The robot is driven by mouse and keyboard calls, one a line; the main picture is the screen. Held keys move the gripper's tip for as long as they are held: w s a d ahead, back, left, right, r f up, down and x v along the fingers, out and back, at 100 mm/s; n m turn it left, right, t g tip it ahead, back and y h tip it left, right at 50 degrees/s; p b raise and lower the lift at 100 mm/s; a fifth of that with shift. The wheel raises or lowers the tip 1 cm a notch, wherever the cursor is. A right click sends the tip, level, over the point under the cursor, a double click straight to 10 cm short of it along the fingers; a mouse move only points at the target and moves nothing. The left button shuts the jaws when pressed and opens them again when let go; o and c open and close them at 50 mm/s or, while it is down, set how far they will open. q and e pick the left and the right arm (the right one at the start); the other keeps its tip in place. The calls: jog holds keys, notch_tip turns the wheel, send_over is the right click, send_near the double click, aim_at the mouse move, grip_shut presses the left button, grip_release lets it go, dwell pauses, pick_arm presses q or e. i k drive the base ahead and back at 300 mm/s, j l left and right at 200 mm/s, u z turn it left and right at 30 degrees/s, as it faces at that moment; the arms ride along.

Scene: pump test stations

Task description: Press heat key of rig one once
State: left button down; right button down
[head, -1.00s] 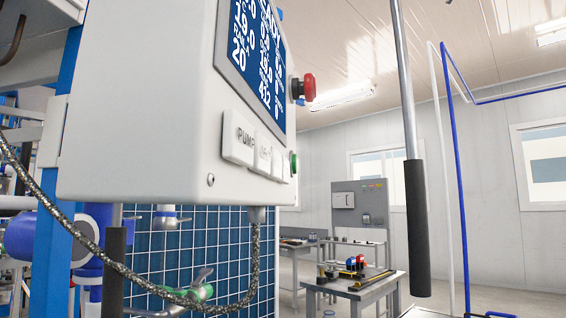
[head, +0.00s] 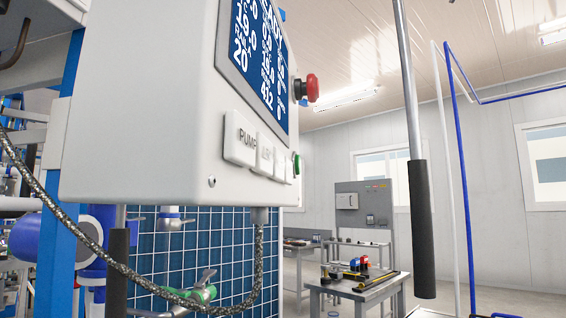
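A white control box (head: 130,110) fills the upper left of the head view, seen close and from its side. Its blue screen (head: 252,55) shows white text ending in "READY" and several numbers, partly cut off at the top. Below the screen is a row of white keys. The nearest is the PUMP key (head: 240,140). Beside it is a second key (head: 265,155), its label too foreshortened to read surely. Another narrow key (head: 281,166) sits farther along. A red knob (head: 310,88) and a green button (head: 296,165) stick out at the far edge. Neither gripper shows.
A braided cable (head: 75,230) hangs in a loop under the box. Behind it are a blue tiled panel (head: 190,245) and a green-handled valve (head: 203,292). A grey bench (head: 355,288) with small parts stands at the back right. A pole with a black grip (head: 421,230) hangs right of the box.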

aim_at(278, 157)
jog(key=l+u, duration=0.15)
jog(key=l, duration=0.35)
jog(key=l+u, duration=0.15)
jog(key=l, duration=0.35)
jog(key=l+u, duration=0.15)
jog(key=l, duration=0.3)
jog(key=k+l+u, duration=0.15)
jog(key=l, duration=0.35)
jog(key=l+u, duration=0.15)
jog(key=l, duration=0.3)
jog(key=k+l+u, duration=0.15)
jog(key=l, duration=0.35)
jog(key=k+l+u, duration=0.15)
jog(key=l, duration=0.3)
